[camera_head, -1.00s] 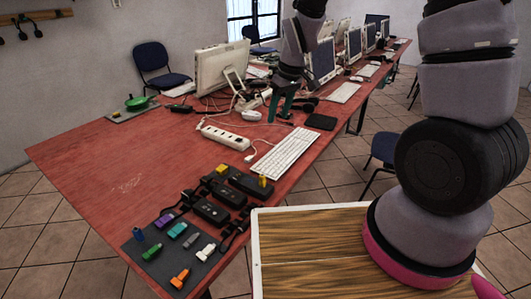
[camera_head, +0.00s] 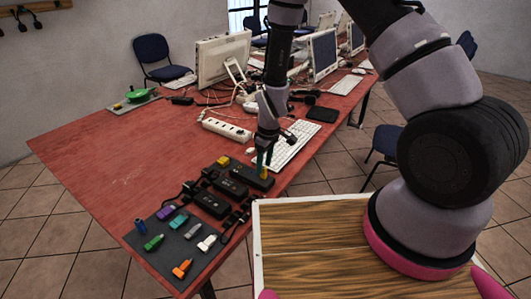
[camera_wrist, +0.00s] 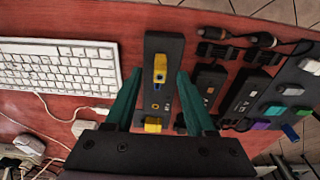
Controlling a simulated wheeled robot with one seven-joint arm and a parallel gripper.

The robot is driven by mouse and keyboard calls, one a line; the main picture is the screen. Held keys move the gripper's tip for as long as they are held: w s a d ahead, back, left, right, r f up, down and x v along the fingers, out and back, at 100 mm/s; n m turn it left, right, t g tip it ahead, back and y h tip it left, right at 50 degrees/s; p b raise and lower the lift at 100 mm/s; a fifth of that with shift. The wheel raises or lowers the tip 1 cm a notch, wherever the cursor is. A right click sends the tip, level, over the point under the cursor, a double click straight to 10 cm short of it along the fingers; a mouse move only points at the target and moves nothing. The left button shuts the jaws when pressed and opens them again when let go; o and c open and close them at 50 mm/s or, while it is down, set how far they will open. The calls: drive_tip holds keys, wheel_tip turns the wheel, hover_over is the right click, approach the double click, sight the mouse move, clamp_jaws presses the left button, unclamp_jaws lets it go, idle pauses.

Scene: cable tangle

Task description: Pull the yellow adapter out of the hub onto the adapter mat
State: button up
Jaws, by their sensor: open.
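The yellow adapter (camera_head: 264,173) stands upright in one end of a long black hub (camera_wrist: 162,45), nearest the white keyboard. In the wrist view the adapter (camera_wrist: 160,68) lies between my fingers, with a gap visible on each side. My gripper (camera_wrist: 160,80) is open, its teal fingers straddling the hub. In the head view my gripper (camera_head: 263,158) is right over the adapter and partly covers it. The dark adapter mat (camera_head: 176,250) lies at the near table corner, holding several coloured adapters.
A second yellow piece (camera_wrist: 153,124) sits at the hub's other end. Two more black hubs (camera_head: 211,204) with cables lie between this hub and the mat. The keyboard (camera_head: 290,148) and a white power strip (camera_head: 226,130) lie beyond.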

sight(264, 173)
drive_tip(key=shift+w+a+f, duration=0.1)
drive_tip(key=shift+a+f, duration=0.05)
drive_tip(key=shift+f, duration=1.2)
clamp_jaws()
